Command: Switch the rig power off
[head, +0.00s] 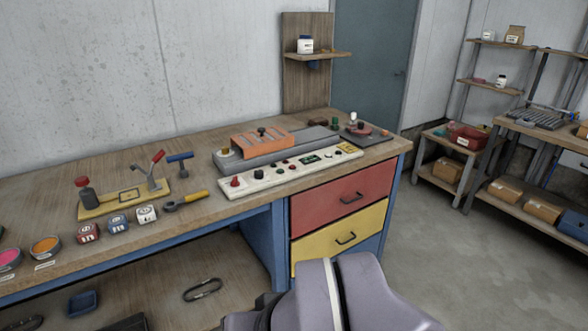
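A long cream control panel (270,179) lies along the front edge of the workbench. It carries a red knob (235,182) at its left end, several dark knobs, a small green display (310,159) and a yellow patch (347,149) at its right end. Which control is the rig power is too small to read, and so is its setting. Behind the panel sits a grey rig base with an orange slotted cover (262,142). My gripper is not in view; only part of my own arm shows at the bottom, apart from the panel in the picture.
On the wooden bench (120,165), a yellow board (125,198) with a red-handled lever, a yellow-handled tool (186,201) and several small blocks lie left of the panel. Red (342,194) and yellow (340,239) drawers are below it. Grey floor is clear at right.

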